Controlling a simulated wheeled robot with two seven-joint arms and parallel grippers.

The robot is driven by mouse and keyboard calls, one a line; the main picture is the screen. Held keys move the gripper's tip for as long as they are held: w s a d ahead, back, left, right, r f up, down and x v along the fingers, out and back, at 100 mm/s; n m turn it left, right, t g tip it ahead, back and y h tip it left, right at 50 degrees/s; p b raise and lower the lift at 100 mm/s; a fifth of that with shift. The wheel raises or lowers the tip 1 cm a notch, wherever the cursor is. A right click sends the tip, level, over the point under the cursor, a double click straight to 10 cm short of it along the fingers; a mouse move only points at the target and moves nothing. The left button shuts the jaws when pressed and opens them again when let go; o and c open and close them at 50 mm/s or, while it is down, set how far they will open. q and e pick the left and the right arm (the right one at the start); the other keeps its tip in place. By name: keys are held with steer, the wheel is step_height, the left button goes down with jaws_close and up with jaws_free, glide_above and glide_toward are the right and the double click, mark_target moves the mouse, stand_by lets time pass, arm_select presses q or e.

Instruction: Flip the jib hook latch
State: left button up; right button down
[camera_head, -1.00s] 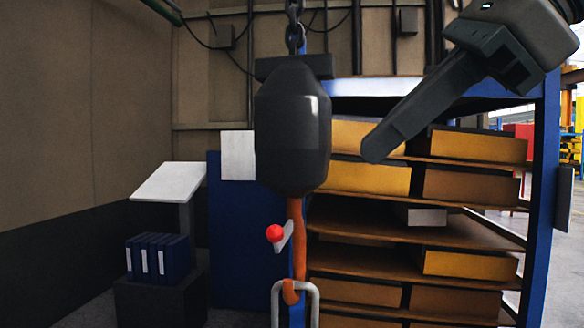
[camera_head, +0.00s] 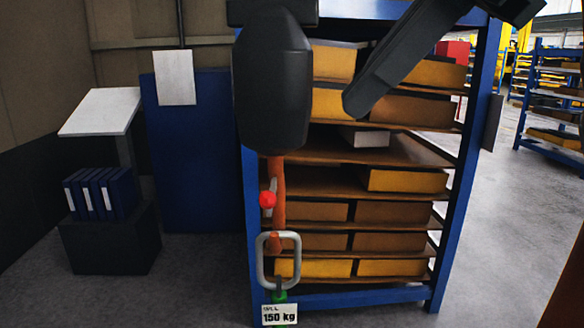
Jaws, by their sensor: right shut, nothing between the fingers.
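The orange jib hook (camera_head: 279,180) hangs below a dark hook block (camera_head: 272,90), left of the picture's middle. The latch is a small grey lever beside the hook's shank, with a red ball knob (camera_head: 267,199) on the left. A grey steel link (camera_head: 263,262) hangs around the bottom of the hook. My right gripper (camera_head: 355,103) comes in from the upper right, its dark fingers together and empty. In the picture it is right of the block and above the latch, apart from both. My left gripper is out of view.
A label reading 150 kg (camera_head: 280,314) and a green part (camera_head: 279,296) show below the link. A blue rack (camera_head: 464,190) with yellow and brown boxes stands behind the hook. A dark stand with blue binders (camera_head: 103,193) is at left.

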steer(key=p, duration=0.6)
glide_toward(273, 195)
steer(key=x, duration=0.5)
steer(key=shift+a, duration=0.15)
steer(key=shift+w+a+f, duration=0.2)
steer(key=shift+a+f, duration=0.05)
steer(key=shift+f, duration=0.35)
